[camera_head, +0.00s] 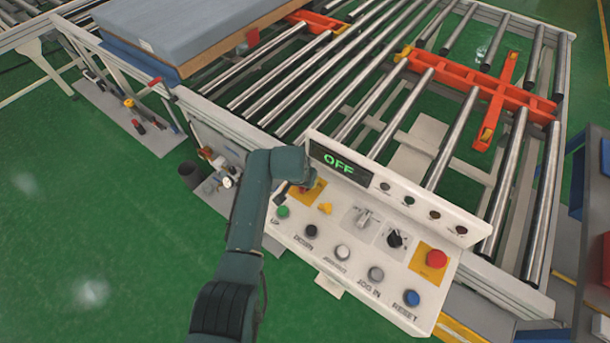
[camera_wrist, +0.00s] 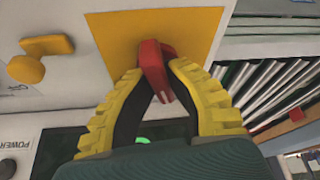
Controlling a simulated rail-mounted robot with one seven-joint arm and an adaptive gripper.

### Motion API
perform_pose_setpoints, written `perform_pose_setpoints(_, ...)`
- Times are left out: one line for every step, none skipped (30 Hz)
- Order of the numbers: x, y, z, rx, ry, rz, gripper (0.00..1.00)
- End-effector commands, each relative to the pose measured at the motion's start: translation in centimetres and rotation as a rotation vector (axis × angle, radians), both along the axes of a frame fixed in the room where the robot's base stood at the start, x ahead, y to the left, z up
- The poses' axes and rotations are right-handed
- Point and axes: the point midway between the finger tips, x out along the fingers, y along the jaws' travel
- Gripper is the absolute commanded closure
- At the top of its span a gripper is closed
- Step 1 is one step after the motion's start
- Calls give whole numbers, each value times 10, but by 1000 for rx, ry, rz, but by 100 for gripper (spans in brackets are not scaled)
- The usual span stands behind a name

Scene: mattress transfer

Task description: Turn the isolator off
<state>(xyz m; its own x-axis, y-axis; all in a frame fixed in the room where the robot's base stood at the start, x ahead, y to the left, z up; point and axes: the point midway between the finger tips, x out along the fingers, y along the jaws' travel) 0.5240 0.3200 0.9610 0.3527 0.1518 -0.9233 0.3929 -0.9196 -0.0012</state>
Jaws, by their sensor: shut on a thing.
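The isolator is a red handle (camera_wrist: 152,60) on a yellow square plate (camera_wrist: 103,30). In the wrist view the yellow-padded fingers of my gripper (camera_wrist: 157,76) are on either side of the handle and close on it. In the head view the control panel (camera_head: 325,262) stands in front of the roller conveyor, and its display (camera_head: 338,161) reads OFF in green. There the isolator is at the panel's upper left, with its plate (camera_head: 318,186) partly hidden by my arm.
A yellow knob (camera_head: 325,208) sits close to the isolator. A red emergency button (camera_head: 436,259), a blue button (camera_head: 411,298) and several other controls share the panel. The conveyor rollers (camera_head: 300,70) lie behind, with a mattress (camera_head: 180,30) at the back left.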

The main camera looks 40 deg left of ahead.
Motion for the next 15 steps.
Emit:
perform_pose_setpoints(-1,-2,-1,-2,7,40,100)
perform_pose_setpoints(-1,-2,-1,-2,6,69,100)
perform_pose_setpoints(-1,-2,-1,-2,5,106,100)
perform_pose_setpoints(-1,-2,-2,-2,6,134,100)
perform_pose_setpoints(-1,-2,-2,-1,7,161,100)
perform_pose_setpoints(-1,-2,-2,-1,6,195,100)
perform_pose_setpoints(-1,-2,-2,-1,6,220,100)
perform_pose_setpoints(-1,-2,-2,-2,5,246,100)
perform_pose_setpoints(-1,-1,-3,0,6,279,100)
perform_pose_setpoints(-1,-1,-3,-1,6,303,100)
perform_pose_setpoints(-1,-1,-3,-2,5,324,100)
perform_pose_setpoints(-1,-1,-3,-1,7,353,100)
perform_pose_setpoints(-1,-2,-4,-2,6,373,100)
perform_pose_setpoints(-1,-2,-4,-2,5,392,100)
perform_pose_setpoints(-1,-1,-4,-1,6,416,100)
